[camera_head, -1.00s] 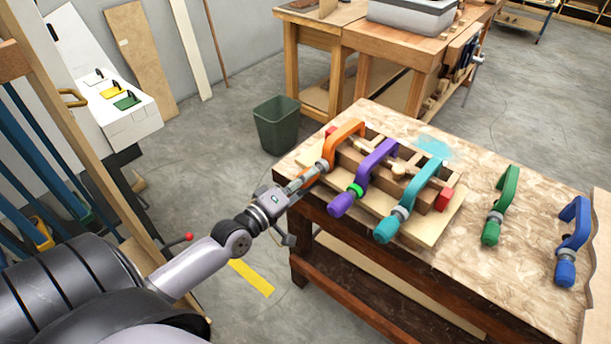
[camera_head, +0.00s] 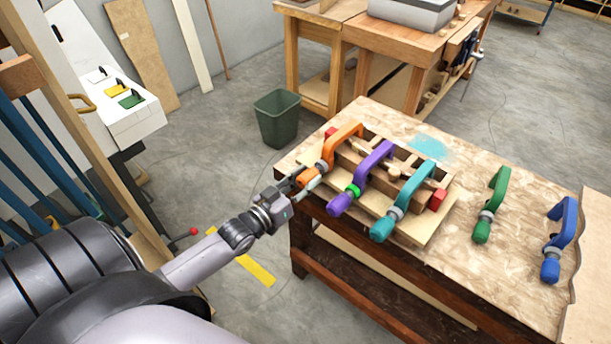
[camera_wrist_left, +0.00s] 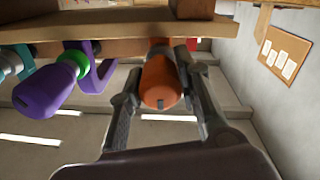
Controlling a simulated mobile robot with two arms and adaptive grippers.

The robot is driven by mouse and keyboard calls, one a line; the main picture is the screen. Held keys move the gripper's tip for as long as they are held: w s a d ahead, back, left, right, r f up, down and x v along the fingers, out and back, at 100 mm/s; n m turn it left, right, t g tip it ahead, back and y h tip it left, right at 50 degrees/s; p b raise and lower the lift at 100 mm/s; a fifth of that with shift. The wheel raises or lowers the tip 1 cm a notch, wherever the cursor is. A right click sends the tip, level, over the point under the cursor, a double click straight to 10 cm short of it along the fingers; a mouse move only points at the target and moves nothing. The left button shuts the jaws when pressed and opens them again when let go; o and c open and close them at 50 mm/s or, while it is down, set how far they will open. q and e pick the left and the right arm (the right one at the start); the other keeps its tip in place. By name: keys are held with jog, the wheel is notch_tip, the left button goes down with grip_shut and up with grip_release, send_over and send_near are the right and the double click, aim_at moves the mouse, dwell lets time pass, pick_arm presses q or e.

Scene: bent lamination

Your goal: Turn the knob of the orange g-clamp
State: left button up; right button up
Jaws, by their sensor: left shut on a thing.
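The orange g-clamp (camera_head: 345,132) sits at the left end of a wooden lamination form (camera_head: 392,165) on the workbench. Its knob (camera_head: 306,178) points toward my arm and overhangs the bench's near edge. My left gripper (camera_head: 308,184) is at this knob, with one finger on either side. In the left wrist view the orange knob (camera_wrist_left: 161,84) sits between the two fingers, and the gripper is shut on it. The clamp's frame is mostly hidden there. My right gripper is not in view.
A purple clamp (camera_head: 374,161) and a teal clamp (camera_head: 416,185) stand close to the right on the form. A green clamp (camera_head: 492,203) and a blue clamp (camera_head: 562,237) lie farther right. A green bin (camera_head: 278,118) stands on the floor behind.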

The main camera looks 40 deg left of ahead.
pick_arm(q)
jog(key=m+p, duration=0.1)
jog(key=m, duration=0.2)
jog(key=shift+m, duration=0.4)
jog(key=m, duration=0.3)
jog(key=shift+m+p, duration=0.3)
jog(key=shift+p, duration=0.1)
jog(key=m, duration=0.3)
jog(key=shift+m, duration=0.3)
jog(key=m, duration=0.3)
jog(key=shift+a+m, duration=0.1)
jog(key=shift+m, duration=0.2)
jog(key=m+b, duration=0.1)
jog(key=m, duration=0.2)
jog(key=shift+m, duration=0.4)
jog(key=m+b, duration=0.1)
jog(key=m, duration=0.3)
jog(key=m+b, duration=0.2)
jog(key=m, duration=0.3)
jog(key=shift+r, duration=0.1)
jog(key=shift+r+m+b, duration=0.1)
jog(key=shift+m+b, duration=0.65)
jog(key=shift+m, duration=1.05)
